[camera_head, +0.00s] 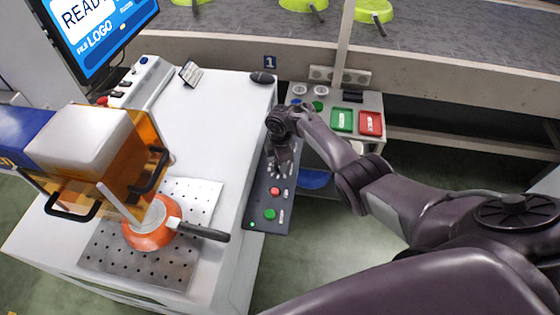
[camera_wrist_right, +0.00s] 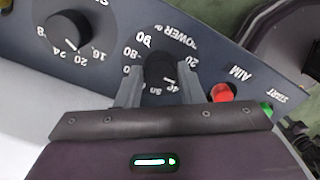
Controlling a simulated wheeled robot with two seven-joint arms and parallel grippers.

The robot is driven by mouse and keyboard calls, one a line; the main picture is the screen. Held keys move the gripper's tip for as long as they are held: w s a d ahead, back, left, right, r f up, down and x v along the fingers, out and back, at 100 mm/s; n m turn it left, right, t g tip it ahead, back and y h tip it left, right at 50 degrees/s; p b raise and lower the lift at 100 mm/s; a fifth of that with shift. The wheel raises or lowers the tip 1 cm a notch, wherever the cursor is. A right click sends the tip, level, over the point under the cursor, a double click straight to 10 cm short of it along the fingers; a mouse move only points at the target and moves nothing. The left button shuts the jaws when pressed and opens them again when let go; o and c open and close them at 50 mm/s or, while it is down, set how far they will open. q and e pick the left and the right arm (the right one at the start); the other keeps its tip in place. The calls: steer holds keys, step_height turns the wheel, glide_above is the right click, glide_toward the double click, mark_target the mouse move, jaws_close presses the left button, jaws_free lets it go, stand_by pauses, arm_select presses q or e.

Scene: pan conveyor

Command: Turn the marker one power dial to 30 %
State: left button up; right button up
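The marker one control panel (camera_head: 262,222) is a dark strip on the right side of the white bench by the "1" sign (camera_head: 270,62). Its black power dial (camera_wrist_right: 160,70) shows in the right wrist view, ringed by white numbers and "POWER %". My right gripper (camera_wrist_right: 160,82) has one finger on each side of the dial, and the dial fills the gap between them. A short white pointer line on the dial faces roughly the 40 mark, partly hidden. In the head view the right gripper (camera_head: 281,160) hides the dial. My left gripper is out of view.
A second dial (camera_wrist_right: 68,38) sits beside the power dial. A red button (camera_wrist_right: 222,92) is close to the other finger. An orange pan (camera_head: 152,238) lies on the perforated plate (camera_head: 190,262) under the marker head. A grey stand (camera_head: 368,101) with red and green trays is behind my wrist.

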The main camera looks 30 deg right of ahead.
steer(key=o, duration=0.4)
step_height(320, 180, up, 8)
steer(key=shift+f+p, duration=0.15)
steer(key=shift+p, duration=1.1)
